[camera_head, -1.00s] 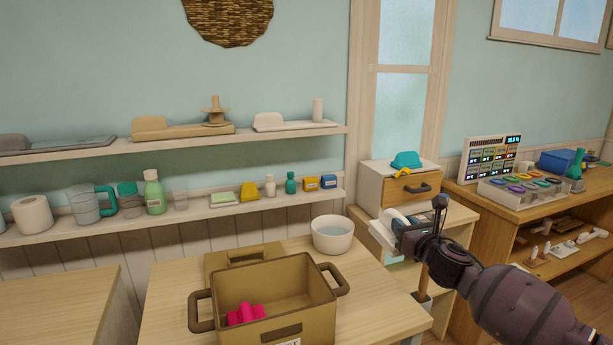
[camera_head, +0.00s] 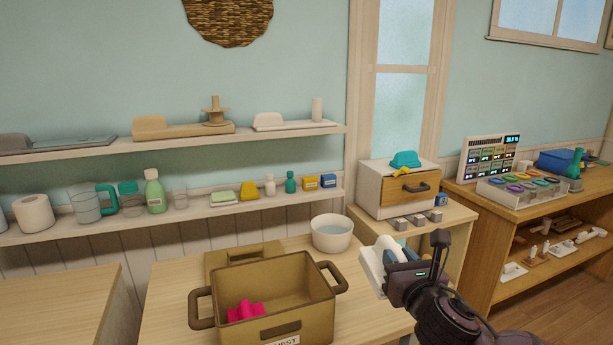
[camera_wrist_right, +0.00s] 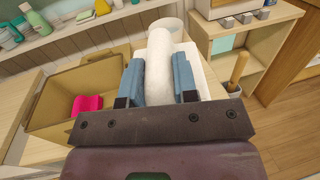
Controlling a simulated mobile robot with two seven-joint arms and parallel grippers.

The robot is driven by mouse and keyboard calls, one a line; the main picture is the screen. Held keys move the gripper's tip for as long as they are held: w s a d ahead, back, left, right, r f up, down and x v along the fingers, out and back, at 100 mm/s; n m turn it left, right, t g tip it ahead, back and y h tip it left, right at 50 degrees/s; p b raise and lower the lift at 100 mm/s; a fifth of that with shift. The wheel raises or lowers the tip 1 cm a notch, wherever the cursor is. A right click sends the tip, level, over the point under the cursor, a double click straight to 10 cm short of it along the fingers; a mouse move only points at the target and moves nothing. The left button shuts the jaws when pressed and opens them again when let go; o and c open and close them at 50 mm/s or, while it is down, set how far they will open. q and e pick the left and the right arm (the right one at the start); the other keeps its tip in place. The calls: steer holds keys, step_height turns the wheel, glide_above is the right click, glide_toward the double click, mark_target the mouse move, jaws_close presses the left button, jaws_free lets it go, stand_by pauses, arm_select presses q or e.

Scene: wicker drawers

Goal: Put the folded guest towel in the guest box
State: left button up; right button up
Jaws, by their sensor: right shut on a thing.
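The guest box (camera_head: 300,322) is a brown open bin with side handles and a label ending in "EST", standing on a wooden table. It also shows at the left of the right wrist view (camera_wrist_right: 100,65). A pink item (camera_head: 245,312) lies inside it. The towel (camera_head: 372,268) is apart from the box. My left gripper is not in view.
A lid-like brown piece (camera_head: 240,257) and a white bowl (camera_head: 332,233) with water stand behind the box. A small drawer unit (camera_head: 385,190) is at the back right. Wall shelves (camera_head: 110,230) hold bottles and jars. The box's inside has free room.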

steer(key=s+d+f+m+h, duration=0.1)
steer(key=s+d+f+h, duration=0.1)
steer(key=s+f, duration=0.8)
steer(key=shift+s+d+f+m+h, duration=0.35)
steer(key=shift+s+d, duration=0.35)
steer(key=shift+s, duration=1.7)
